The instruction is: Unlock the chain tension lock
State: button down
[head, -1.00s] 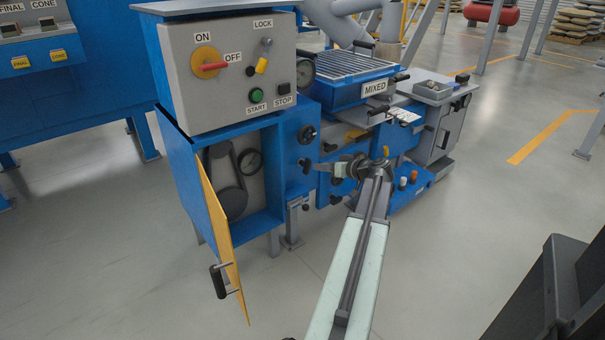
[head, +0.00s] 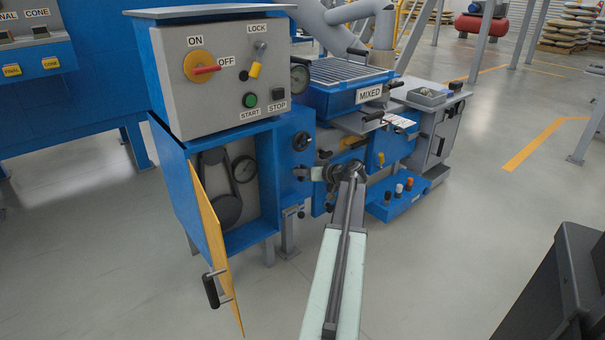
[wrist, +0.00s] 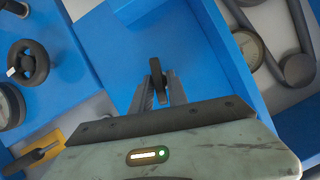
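A small black lever (wrist: 158,78), which looks like the chain tension lock, stands out from the blue cabinet side in the wrist view. A small dark part at that place on the cabinet side (head: 300,172) shows in the head view, just left of my gripper (head: 318,173). In the wrist view my gripper (wrist: 160,92) has one finger on each side of the lever, with a thin gap seeming to show. I cannot tell whether a finger touches it. The lever's base is partly hidden by the fingers.
The yellow door (head: 215,245) of the blue cabinet hangs open, showing a belt (head: 226,208) and a gauge (head: 244,169). Above is the grey control box (head: 222,80). A black handwheel (wrist: 28,62) is at left in the wrist view. The floor in front is clear.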

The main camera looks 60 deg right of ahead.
jog(key=shift+a+n+h, duration=0.2)
jog(key=shift+n+h, duration=0.4)
jog(key=shift+n, duration=0.2)
jog(key=shift+d+n+g, duration=0.15)
jog(key=shift+n+g, duration=0.25)
jog(key=c, duration=1.5)
grip_release()
jog(key=p+v, duration=0.3)
jog(key=v, duration=0.5)
jog(key=shift+f, duration=0.1)
jog(key=shift+w, duration=0.1)
